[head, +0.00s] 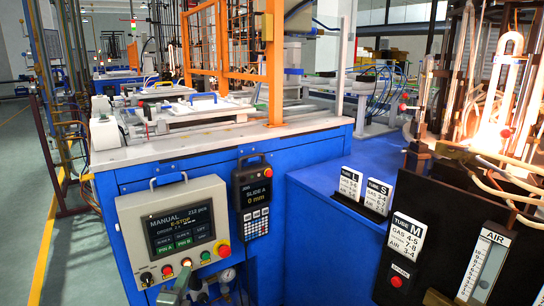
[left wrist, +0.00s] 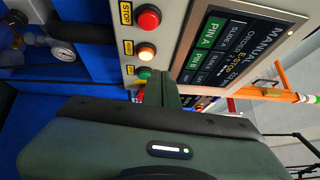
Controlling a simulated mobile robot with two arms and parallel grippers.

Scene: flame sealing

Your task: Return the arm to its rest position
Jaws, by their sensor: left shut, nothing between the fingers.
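My left gripper (head: 186,272) is at the bottom of the head view, in front of the lower edge of the grey control panel (head: 133,219). Its dark green body (left wrist: 170,145) fills the lower part of the left wrist view. Its fingers (left wrist: 166,88) are shut with nothing between them, close to the green button (left wrist: 143,73). I cannot tell whether they touch it. The amber button (left wrist: 146,50) and red button (left wrist: 148,18) lie beyond it. The panel's screen (head: 180,227) reads MANUAL and E-STOP. My right gripper is not in view.
A red emergency knob (head: 223,250) sits at the panel's right edge. A black pendant (head: 252,195) hangs beside it. A pressure gauge (head: 227,275) is below the panel. A glowing glass tube (head: 510,60) stands at the right. The floor (head: 80,260) at the left is clear.

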